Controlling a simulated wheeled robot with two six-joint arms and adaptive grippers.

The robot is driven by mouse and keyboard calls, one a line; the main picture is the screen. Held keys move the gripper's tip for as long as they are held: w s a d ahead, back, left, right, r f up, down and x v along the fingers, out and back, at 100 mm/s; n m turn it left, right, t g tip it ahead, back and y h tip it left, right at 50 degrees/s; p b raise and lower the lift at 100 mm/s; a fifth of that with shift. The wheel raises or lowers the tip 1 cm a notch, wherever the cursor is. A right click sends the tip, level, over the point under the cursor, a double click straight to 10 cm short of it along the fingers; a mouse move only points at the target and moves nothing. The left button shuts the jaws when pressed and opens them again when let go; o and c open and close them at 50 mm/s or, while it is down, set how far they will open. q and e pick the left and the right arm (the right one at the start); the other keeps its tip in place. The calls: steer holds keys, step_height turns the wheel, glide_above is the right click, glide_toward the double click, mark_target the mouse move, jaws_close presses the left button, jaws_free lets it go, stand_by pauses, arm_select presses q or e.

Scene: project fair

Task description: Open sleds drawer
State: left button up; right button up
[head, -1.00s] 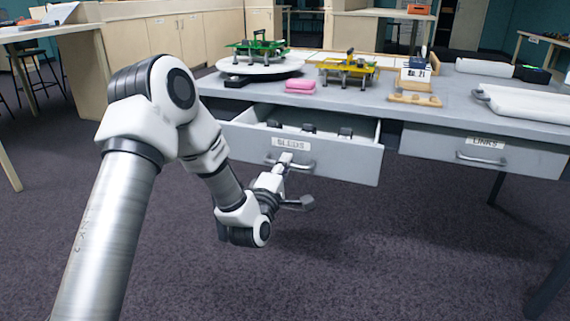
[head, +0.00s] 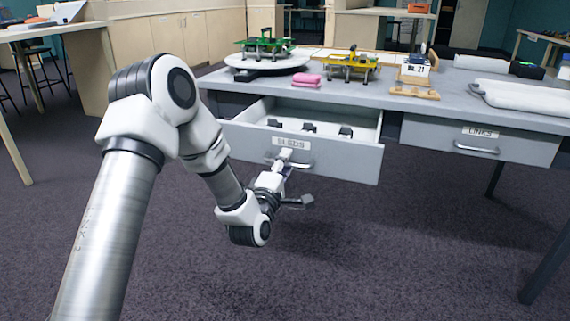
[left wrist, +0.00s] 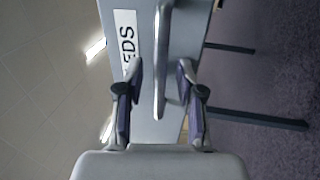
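The sleds drawer (head: 335,165) is a grey drawer labelled SLEDS under the table's left part. It is pulled out, and several small dark things show inside. Its metal handle (left wrist: 161,70) runs lengthwise through the left wrist view, beside the label. My left gripper (left wrist: 160,82) is at the drawer front, with one finger on each side of the handle. The fingers stand apart, with a visible gap to the bar on both sides. My right gripper is not in view.
The links drawer (head: 530,146) is closed at the right. The grey table (head: 465,100) carries a green model (head: 264,45), a yellow model (head: 348,66), pink blocks (head: 306,80) and a white tray (head: 530,99). The carpet in front of the drawers is clear.

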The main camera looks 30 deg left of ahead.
arm_select(q)
steer(key=v, duration=1.2)
